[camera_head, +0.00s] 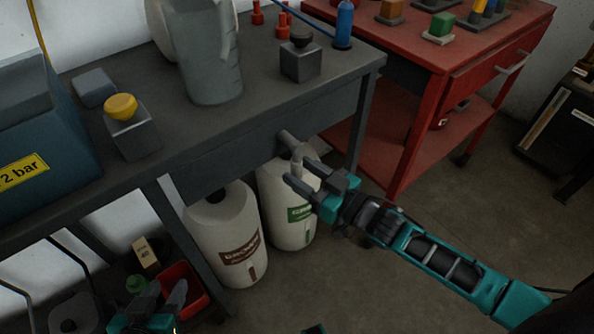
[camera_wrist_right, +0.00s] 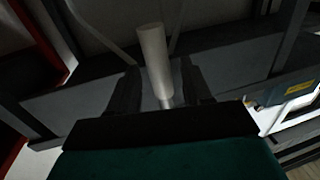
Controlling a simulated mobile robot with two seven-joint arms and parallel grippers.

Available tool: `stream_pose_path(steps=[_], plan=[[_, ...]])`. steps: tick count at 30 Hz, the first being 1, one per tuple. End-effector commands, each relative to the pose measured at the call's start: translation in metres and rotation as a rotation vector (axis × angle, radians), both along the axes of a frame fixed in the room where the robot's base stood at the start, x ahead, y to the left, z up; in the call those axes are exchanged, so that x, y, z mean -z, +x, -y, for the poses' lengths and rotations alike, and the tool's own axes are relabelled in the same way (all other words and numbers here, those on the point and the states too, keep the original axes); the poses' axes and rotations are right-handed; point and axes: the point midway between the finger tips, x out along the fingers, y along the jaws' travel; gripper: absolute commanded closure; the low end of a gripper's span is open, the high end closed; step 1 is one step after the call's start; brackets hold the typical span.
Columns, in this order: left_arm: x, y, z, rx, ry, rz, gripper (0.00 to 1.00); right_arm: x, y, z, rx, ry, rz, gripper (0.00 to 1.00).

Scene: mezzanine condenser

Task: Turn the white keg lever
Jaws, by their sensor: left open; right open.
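The white keg lever (camera_head: 297,152) sticks out below the front edge of the grey bench, above two white kegs. In the right wrist view it is a pale cylinder (camera_wrist_right: 154,62) between my right gripper's two dark fingers, with a gap on each side. My right gripper (camera_head: 299,172) is open, its fingertips right at the lever. Whether either finger touches it I cannot tell. My left gripper (camera_head: 167,291) is open and empty at the bottom left, beside a red bin. The lever's mount is partly hidden.
The white kegs (camera_head: 224,240) stand on the floor under the grey bench (camera_head: 240,115). A red bin (camera_head: 190,275) sits at lower left. A red cart (camera_head: 418,120) stands to the right. The floor at front right is clear apart from my arm.

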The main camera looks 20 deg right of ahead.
Motion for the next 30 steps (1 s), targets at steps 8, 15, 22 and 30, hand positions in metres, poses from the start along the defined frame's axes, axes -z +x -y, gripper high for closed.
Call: stream_pose_path(steps=[8,15,22,30], plan=[[0.004,0.0,0.0,-0.001,0.001,-0.001,0.57,0.001,0.016,-0.01,0.0,-0.002,-0.001,0.51],[0.004,0.0,0.0,-0.001,0.001,-0.001,0.57,0.0,0.016,-0.01,0.0,-0.002,-0.001,0.51],[0.005,-0.001,0.0,-0.001,0.001,-0.002,0.57,0.0,0.016,-0.01,0.0,-0.001,-0.001,0.72],[0.005,-0.001,0.0,0.0,0.0,-0.004,0.57,0.0,0.016,-0.01,0.0,-0.001,0.0,0.98]])
